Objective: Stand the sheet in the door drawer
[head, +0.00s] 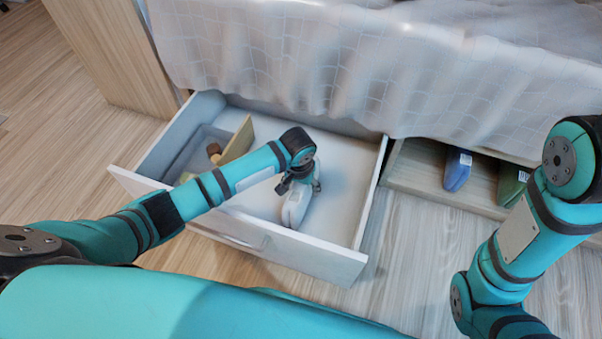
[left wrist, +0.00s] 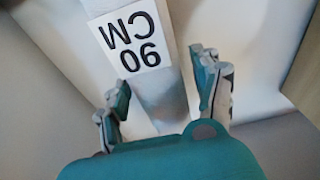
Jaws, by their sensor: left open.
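The sheet (head: 294,208) is a pale grey-white folded bundle inside the open white drawer (head: 352,166) under the bed. In the left wrist view the sheet (left wrist: 166,105) carries a white label reading "90 CM". My left gripper (head: 303,184) is over the sheet in the drawer. In the left wrist view its fingers (left wrist: 163,82) are apart, one on each side of the sheet; I cannot tell whether they touch it. The gripper hides part of the sheet in the head view. My right arm shows at the right, but its gripper is out of view.
A wooden divider (head: 237,141) and a small brown-topped object (head: 214,150) are in the drawer's left part. A second open compartment (head: 420,173) at right holds a blue bundle (head: 457,170) and a green one (head: 511,183). A checked bedspread (head: 330,60) hangs above the drawers.

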